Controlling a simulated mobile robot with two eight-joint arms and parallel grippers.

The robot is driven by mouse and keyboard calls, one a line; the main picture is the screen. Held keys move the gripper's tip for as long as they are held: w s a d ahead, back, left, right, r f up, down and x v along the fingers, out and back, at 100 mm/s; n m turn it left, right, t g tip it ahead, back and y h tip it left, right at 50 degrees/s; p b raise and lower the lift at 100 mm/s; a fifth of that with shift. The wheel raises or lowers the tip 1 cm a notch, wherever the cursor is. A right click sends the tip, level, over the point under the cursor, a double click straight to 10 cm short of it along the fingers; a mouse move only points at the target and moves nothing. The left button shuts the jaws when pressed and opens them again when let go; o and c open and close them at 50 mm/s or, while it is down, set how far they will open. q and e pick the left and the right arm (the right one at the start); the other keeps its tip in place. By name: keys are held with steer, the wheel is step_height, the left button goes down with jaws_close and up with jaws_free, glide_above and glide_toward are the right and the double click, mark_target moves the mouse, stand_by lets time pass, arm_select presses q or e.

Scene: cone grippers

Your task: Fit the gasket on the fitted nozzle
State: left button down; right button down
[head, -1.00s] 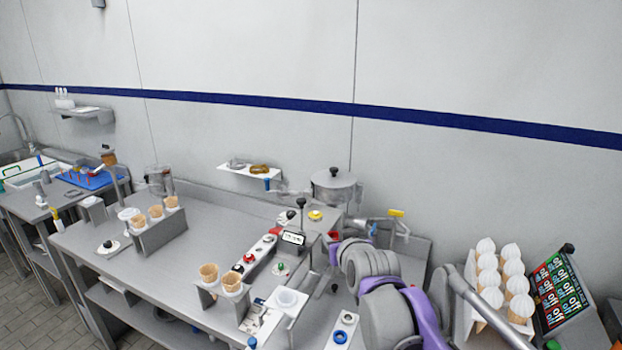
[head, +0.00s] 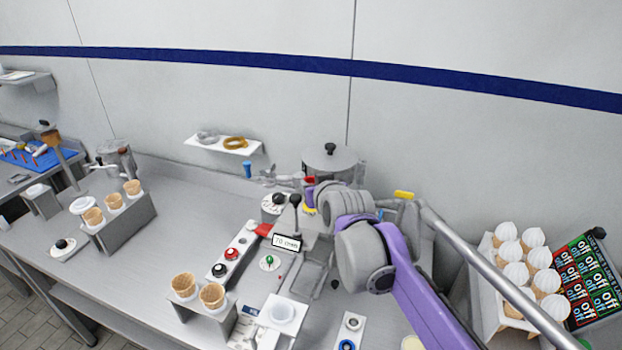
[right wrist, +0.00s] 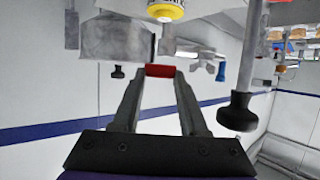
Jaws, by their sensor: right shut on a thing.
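My right gripper (right wrist: 160,75) is shut on a small red piece (right wrist: 160,70), seen edge-on between its fingertips; it looks like the gasket. In the head view the red piece (head: 310,180) shows at the tip of my right arm, in front of the steel pot. A round yellow piece with a pale tip (right wrist: 166,11), perhaps the fitted nozzle, is apart from the red piece in the right wrist view. In the head view this yellow piece (head: 309,210) is partly hidden by my gripper. My left gripper is out of view.
A lidded steel pot (head: 330,165) stands close behind my right gripper. A black-knobbed lever (head: 295,201) and a button panel (head: 226,262) are near it. A wall shelf (head: 222,146) holds rings. Cones in a rack (head: 195,310) stand in front; the counter's left middle is clear.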

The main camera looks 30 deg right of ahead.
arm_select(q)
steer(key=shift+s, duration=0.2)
arm_select(e)
steer(key=shift+s, duration=0.25)
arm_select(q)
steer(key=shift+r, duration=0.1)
arm_select(e)
steer(key=shift+r, duration=0.1)
